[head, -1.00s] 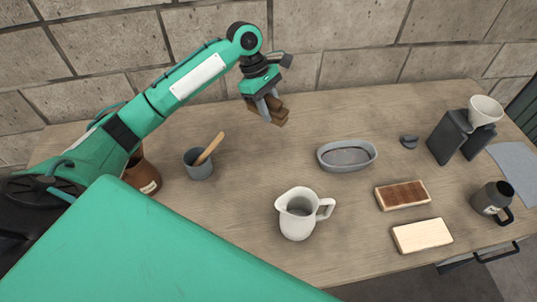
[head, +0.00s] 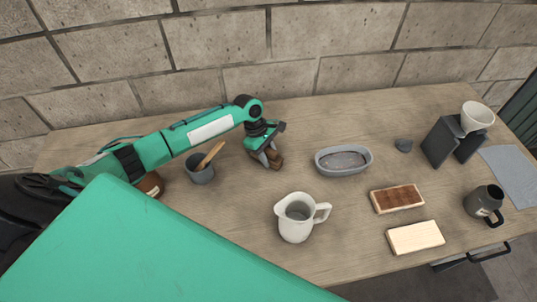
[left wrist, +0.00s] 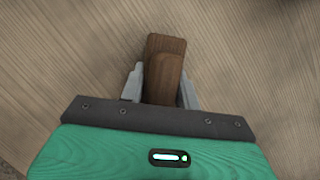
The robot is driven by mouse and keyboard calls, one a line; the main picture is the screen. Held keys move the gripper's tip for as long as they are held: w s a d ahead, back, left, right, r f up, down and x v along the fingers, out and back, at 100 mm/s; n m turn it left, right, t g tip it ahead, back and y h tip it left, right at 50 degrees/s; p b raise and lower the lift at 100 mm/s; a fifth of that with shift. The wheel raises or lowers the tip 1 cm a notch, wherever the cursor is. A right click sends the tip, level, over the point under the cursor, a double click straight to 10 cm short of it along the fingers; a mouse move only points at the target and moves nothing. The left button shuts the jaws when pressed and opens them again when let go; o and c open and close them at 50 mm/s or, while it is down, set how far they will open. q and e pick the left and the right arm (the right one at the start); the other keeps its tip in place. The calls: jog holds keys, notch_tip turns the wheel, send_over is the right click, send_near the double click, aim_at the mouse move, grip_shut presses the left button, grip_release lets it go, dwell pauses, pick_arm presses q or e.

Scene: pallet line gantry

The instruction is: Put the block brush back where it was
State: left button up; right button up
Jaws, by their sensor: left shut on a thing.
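The block brush, a dark brown wooden block (head: 270,162), is between the fingers of my left gripper (head: 266,158). In the left wrist view the brush (left wrist: 165,72) sticks out past both fingertips (left wrist: 160,85), with one finger against each side. My left gripper is shut on it, low over the back middle of the table, between the grey pot and the oval dish. I cannot tell whether the brush touches the tabletop. Its underside is hidden. My right gripper is not in view.
A grey pot (head: 201,174) with a wooden handle stands left of the gripper. A grey oval dish (head: 343,160) is to the right, a white jug (head: 296,222) in front. A brown-topped block (head: 397,198) and a pale block (head: 415,237) lie further right. Table behind the gripper is clear.

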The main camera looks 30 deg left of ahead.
pick_arm(q)
jog(key=shift+f, duration=0.2)
jog(key=shift+f, duration=0.1)
jog(key=o, duration=0.9)
jog(key=shift+o, duration=0.2)
jog(key=b+v, duration=0.2)
jog(key=v, duration=0.9)
jog(key=shift+a+r+b, duration=0.15)
jog(key=shift+r+b, duration=0.15)
jog(key=shift+r, duration=0.3)
